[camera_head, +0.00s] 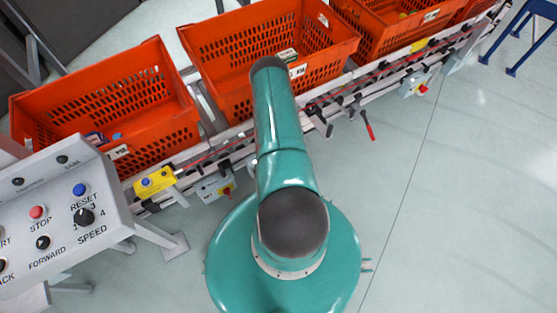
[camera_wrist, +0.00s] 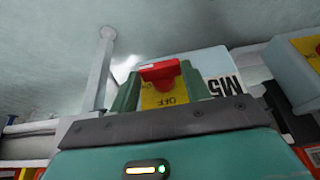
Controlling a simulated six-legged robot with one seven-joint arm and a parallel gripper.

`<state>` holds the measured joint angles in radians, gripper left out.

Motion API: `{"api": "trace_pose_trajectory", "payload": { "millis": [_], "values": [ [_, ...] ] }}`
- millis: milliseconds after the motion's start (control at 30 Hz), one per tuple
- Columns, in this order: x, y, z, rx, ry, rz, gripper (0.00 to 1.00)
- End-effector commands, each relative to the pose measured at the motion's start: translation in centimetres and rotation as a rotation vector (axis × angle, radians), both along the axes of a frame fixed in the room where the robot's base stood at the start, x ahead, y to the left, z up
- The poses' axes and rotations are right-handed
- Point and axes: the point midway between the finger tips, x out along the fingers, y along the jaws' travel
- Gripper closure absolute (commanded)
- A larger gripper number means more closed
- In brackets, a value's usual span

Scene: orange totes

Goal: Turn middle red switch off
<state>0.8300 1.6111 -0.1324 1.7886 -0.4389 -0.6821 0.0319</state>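A red switch knob (camera_wrist: 160,71) on a yellow plate (camera_wrist: 166,97) sits straight ahead in the wrist view. Its red bar lies roughly level across the picture. The word OFF shows upside down on the plate. My gripper (camera_wrist: 160,88) is open, with one teal finger on each side of the knob. I cannot tell whether the fingers touch it. In the head view my arm hides the gripper. A red knob (camera_head: 226,190) on a grey box shows left of my arm, and another red knob (camera_head: 422,89) shows far right.
Orange totes (camera_head: 60,97) stand along the conveyor rail. A control panel (camera_head: 112,215) with buttons is at the left. Another grey box (camera_wrist: 288,72) is right of the knob in the wrist view, and a grey post (camera_wrist: 101,70) is left. Open floor (camera_head: 460,200) lies at the right.

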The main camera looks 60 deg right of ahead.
Motion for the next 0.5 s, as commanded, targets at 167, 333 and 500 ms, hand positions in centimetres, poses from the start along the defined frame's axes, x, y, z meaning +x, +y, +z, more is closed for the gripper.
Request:
{"api": "trace_pose_trajectory", "payload": {
  "millis": [167,333,500],
  "values": [
    [-0.01,0.00,0.02,-0.008,0.004,0.000,0.76],
    [0.06,0.14,0.02,-0.040,0.018,0.002,0.76],
    [0.16,0.50,-0.04,-0.108,0.051,0.006,0.76]
  ]
}}
